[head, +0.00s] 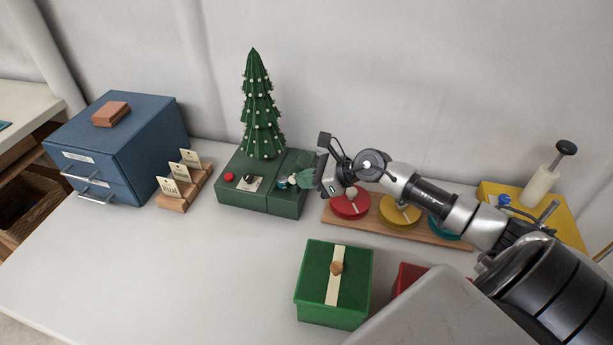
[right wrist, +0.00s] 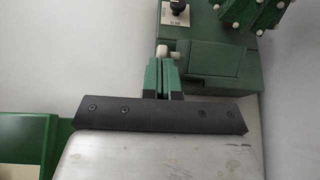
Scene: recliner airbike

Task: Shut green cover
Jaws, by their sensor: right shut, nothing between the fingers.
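A dark green box (head: 245,200) stands at the back of the table with a decorated tree on its left part. Its right part has a green cover-like panel (head: 292,162) on top, which looks lowered; I cannot tell if it is fully shut. The box also shows in the right wrist view (right wrist: 215,62). My right gripper (head: 294,180) is at the box's front right, its green fingers (right wrist: 160,68) shut and empty. The fingertips are close to a small white knob (right wrist: 162,51); I cannot tell if they touch. My left gripper is not in view.
A green gift box (head: 330,310) with a cream strip and wooden knob stands in front. A wooden board (head: 345,219) with coloured discs lies beneath my right arm. A card holder (head: 186,196) and blue drawers (head: 120,150) stand left. The front left table is clear.

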